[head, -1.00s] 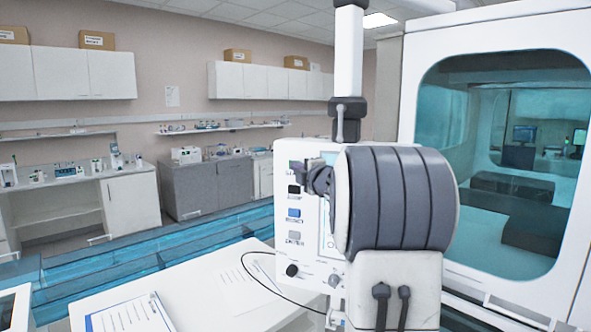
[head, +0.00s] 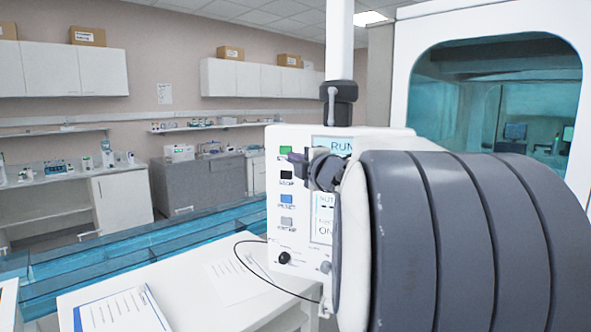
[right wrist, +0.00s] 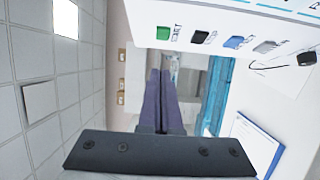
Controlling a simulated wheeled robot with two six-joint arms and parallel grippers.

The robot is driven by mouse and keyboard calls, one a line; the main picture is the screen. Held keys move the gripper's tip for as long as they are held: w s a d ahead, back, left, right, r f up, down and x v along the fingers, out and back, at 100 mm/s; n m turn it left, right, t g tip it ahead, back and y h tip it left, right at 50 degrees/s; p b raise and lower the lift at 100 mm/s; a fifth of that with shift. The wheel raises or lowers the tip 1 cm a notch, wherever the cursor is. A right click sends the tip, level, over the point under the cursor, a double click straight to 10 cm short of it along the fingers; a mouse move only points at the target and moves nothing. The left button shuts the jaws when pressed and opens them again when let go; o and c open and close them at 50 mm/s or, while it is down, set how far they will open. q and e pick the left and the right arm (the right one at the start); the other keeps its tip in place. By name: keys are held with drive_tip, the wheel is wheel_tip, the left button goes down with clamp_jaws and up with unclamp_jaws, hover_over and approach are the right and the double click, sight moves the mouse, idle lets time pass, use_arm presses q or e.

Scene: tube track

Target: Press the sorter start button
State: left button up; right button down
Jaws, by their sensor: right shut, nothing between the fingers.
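The sorter's white control panel (head: 277,240) shows a column of buttons. The top one, the green start button (head: 285,150), is bright green, and the screen (head: 341,146) beside it reads "RUN". My right gripper (head: 295,159) is shut and empty in front of the panel, its tips just below the green button and covering part of its label. In the right wrist view the shut fingers (right wrist: 160,74) stand clear of the green button (right wrist: 163,33), with a gap in the picture. My left gripper is not in view.
Below the green button are a black button (head: 286,175), a blue button (head: 286,198) and a grey button (head: 287,221). A white table (head: 180,285) with a clipboard (head: 120,312) and a cable (head: 262,273) lies in front. A glass-fronted enclosure (head: 400,110) stands at the right.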

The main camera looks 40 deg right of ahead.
drive_tip(key=v, duration=0.2)
drive_tip(key=shift+s+a, duration=0.1)
drive_tip(key=shift+s, duration=0.25)
idle(0.4)
drive_tip(key=w+a+f+m+g+y, duration=0.1)
drive_tip(key=w+a+f+m+g, duration=0.15)
drive_tip(key=a+f, duration=0.5)
drive_tip(key=w+a+f+m+g+y, duration=0.1)
drive_tip(key=w+a+f+m+g, duration=0.1)
drive_tip(key=a+f+m, duration=0.5)
drive_tip(key=s+a+f+n+g+y, duration=0.2)
drive_tip(key=s+a+f+g, duration=0.15)
drive_tip(key=a+f, duration=0.55)
drive_tip(key=s+a+f+g, duration=0.3)
drive_tip(key=s+a, duration=0.2)
drive_tip(key=s, duration=0.3)
drive_tip(key=s+a+f+g+y, duration=0.1)
drive_tip(key=s+a+f+g, duration=0.2)
drive_tip(key=s, duration=0.6)
drive_tip(key=s+a+f+g, duration=0.3)
drive_tip(key=s+a+f, duration=0.1)
drive_tip(key=s+a, duration=0.3)
drive_tip(key=shift+s+a+f+y, duration=0.2)
drive_tip(key=shift+s+f+y, duration=0.1)
drive_tip(key=shift+s, duration=0.45)
